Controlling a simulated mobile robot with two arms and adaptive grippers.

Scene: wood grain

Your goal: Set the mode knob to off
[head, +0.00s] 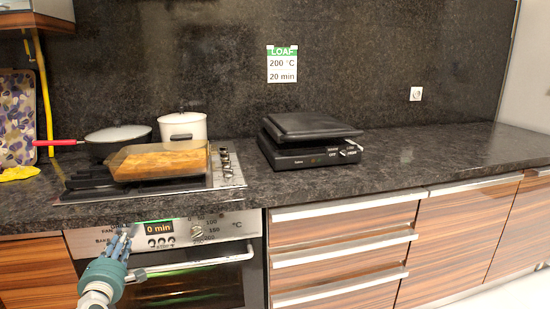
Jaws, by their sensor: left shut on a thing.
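The oven's steel control panel (223,226) runs below the worktop at the left. Its display reads "0 min", with small buttons below it. The temperature knob (197,232) is to the right of the display, with a °C scale. Mode labels, partly readable as "BAKE", show at the panel's left end. My left gripper (126,234) comes up from below in front of the panel, left of the display. It is shut on the mode knob, which its fingers hide. The knob's pointer setting cannot be read. My right gripper is out of view.
The oven door handle (196,265) juts out just below and right of my left gripper. Above, a glass dish with a loaf (158,161), a dark pan (117,139) and a white pot (182,127) stand at the hob. A black grill (309,142) stands on the worktop.

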